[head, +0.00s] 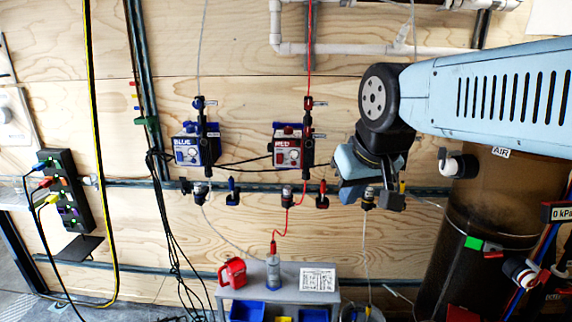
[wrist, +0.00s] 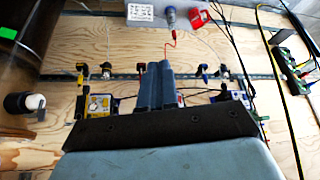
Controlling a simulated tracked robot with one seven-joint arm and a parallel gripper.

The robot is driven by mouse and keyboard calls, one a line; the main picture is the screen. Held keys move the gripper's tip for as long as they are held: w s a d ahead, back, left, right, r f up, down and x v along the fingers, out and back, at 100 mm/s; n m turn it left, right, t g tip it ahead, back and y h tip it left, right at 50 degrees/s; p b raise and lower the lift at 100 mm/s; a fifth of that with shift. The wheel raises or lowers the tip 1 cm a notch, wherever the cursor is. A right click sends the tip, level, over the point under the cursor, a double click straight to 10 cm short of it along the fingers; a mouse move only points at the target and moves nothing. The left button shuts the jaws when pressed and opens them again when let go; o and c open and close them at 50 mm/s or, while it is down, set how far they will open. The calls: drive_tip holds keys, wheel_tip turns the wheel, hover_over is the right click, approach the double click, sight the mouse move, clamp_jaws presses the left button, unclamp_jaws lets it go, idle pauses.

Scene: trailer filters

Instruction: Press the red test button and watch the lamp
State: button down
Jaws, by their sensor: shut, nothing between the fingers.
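The red unit (head: 288,148), a small box labelled RED with a pale round face, is mounted on the plywood wall in the head view. No separate red test button or lamp can be made out clearly. My gripper (head: 350,192) is to the right of the red unit and lower, apart from it in the picture. In the wrist view my gripper (wrist: 158,72) has its fingers together and empty, pointing toward the wall. The fingers and palm hide most of the red unit there.
A blue unit (head: 193,148) hangs left of the red one; a yellow-labelled unit (wrist: 97,105) shows in the wrist view. Valves line the rail below. A dark tank (head: 495,200) stands right.

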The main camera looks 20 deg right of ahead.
sight(294, 163)
drive_tip(key=shift+w, duration=0.1)
drive_tip(key=w+f+m+t, duration=0.1)
drive_tip(key=w+f+m, duration=0.3)
drive_tip(key=w, duration=0.6)
drive_tip(key=w+a+f+m+t, duration=0.1)
drive_tip(key=w+f+m, duration=0.3)
drive_tip(key=w, duration=0.6)
drive_tip(key=w+f+m+t, duration=0.2)
drive_tip(key=w+f+m, duration=0.3)
drive_tip(key=w, duration=0.6)
drive_tip(key=shift+a+m+y, duration=0.3)
drive_tip(key=shift+m+y, duration=0.1)
drive_tip(key=shift+m, duration=0.4)
drive_tip(key=shift+w+d, duration=0.45)
drive_tip(key=shift+w, duration=0.95)
drive_tip(key=shift+w+d, duration=0.45)
drive_tip(key=shift+w, duration=0.9)
drive_tip(key=shift+w+d, duration=0.45)
drive_tip(key=shift+w, duration=0.95)
drive_tip(key=shift+w+r, duration=0.1)
drive_tip(key=shift+w+d, duration=0.15)
drive_tip(key=shift+w, duration=0.15)
